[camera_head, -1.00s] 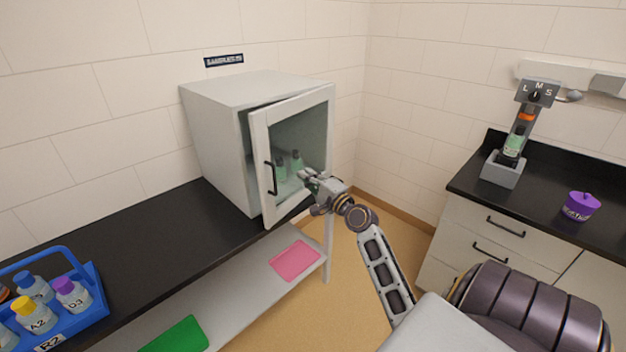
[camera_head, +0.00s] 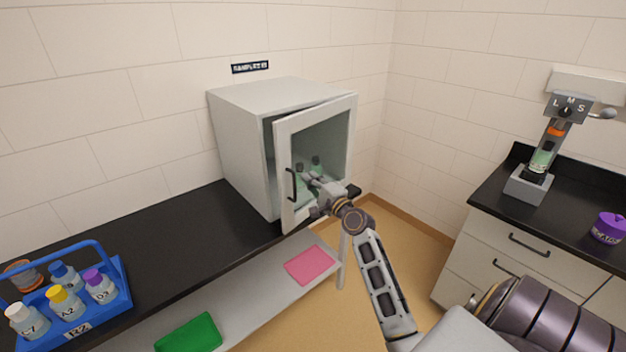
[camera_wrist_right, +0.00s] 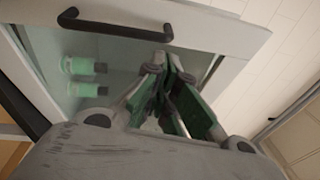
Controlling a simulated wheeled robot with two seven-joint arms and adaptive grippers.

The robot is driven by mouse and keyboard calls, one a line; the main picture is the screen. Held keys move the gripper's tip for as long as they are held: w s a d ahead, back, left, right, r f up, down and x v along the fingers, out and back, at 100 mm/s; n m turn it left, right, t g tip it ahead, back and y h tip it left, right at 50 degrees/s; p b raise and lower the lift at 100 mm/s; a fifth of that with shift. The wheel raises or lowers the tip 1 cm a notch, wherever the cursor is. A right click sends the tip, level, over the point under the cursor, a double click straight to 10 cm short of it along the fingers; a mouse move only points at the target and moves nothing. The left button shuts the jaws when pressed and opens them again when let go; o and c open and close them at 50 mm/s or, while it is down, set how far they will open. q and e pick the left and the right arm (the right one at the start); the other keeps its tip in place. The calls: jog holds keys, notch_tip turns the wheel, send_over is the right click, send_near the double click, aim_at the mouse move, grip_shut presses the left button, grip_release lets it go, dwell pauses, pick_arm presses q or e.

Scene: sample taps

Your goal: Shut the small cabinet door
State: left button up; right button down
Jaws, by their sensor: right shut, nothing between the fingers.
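The small white cabinet (camera_head: 240,150) stands on the black counter against the wall. Its framed glass door (camera_head: 283,165) is partly open, with a gap along the handle side. The dark door handle (camera_head: 291,184) is on the door's left edge; it also shows in the right wrist view (camera_wrist_right: 115,24). Green bottles (camera_head: 316,165) show through the glass. My right gripper (camera_head: 308,178) is shut and empty, at the front of the door just right of the handle. In the right wrist view its fingers (camera_wrist_right: 172,68) are close to the glass; contact cannot be told. My left gripper is not in view.
A blue rack (camera_head: 122,290) with several capped bottles stands at the left. Pink (camera_head: 309,265) and green (camera_head: 188,333) mats lie on the lower shelf. At the right, a dispenser (camera_head: 528,183) and purple pot (camera_head: 608,229) stand on another counter.

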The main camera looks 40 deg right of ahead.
jog(key=w+a+p, duration=0.1)
jog(key=w+a, duration=0.2)
jog(key=w, duration=0.6)
jog(key=shift+w+a+r, duration=0.15)
jog(key=shift+a+r, duration=0.05)
dwell(0.3)
dwell(0.3)
